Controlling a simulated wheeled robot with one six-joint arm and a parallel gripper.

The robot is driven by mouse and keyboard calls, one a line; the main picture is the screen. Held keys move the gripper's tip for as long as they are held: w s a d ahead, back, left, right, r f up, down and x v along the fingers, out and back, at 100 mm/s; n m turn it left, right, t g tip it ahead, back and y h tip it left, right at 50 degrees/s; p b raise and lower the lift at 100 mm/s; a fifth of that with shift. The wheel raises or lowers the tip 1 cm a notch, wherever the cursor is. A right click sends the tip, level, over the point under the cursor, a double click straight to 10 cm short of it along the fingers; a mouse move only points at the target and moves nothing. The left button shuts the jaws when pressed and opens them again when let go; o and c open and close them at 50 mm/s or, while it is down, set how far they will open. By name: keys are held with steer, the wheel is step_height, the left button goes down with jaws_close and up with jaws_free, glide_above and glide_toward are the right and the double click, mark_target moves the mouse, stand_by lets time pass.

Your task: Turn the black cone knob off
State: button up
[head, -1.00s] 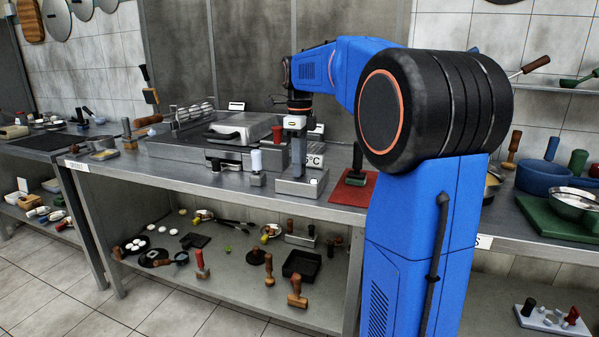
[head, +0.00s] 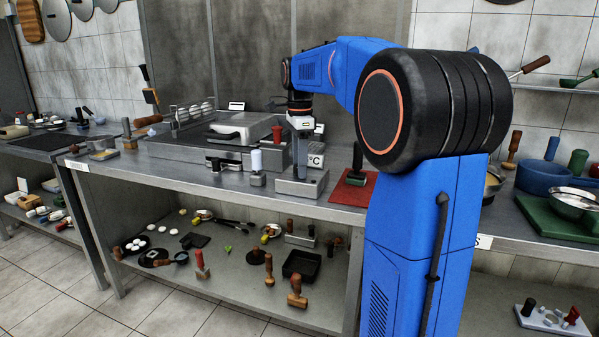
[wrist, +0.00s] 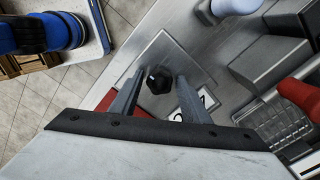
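The black cone knob (wrist: 157,79) sits on top of a grey metal box, in the middle of the wrist view. The box's top (wrist: 172,60) shows around it, and the box stands on the counter in the head view (head: 300,187). My gripper (wrist: 158,84) is open, pointing down, with one finger on each side of the knob and a gap visible on both sides. In the head view my gripper (head: 300,163) is just above the box, and I cannot make out the knob there.
A red mat (head: 352,190) with a green-based, black-handled tool lies right of the box. A white-handled tool (head: 257,168) stands to its left. A sign reading °C is behind the box. A lidded grill (head: 235,130) is further left.

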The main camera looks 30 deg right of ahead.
steer(key=shift+r, duration=0.15)
steer(key=shift+r, duration=2.4)
steer(key=s+a+f+n+t, duration=0.1)
steer(key=s+a+f+n, duration=0.35)
steer(key=s, duration=0.35)
steer(key=s+a+f+n+t, duration=0.1)
steer(key=s+a+f+n, duration=0.2)
steer(key=s+a+n, duration=0.4)
steer(key=s+a+f+n+t, duration=0.2)
steer(key=s+a+f+n, duration=0.2)
steer(key=s+f+n, duration=0.6)
steer(key=s+f, duration=0.4)
steer(key=s, duration=0.1)
steer(key=shift+a+f+t, duration=0.15)
steer(key=shift+f+t, duration=0.25)
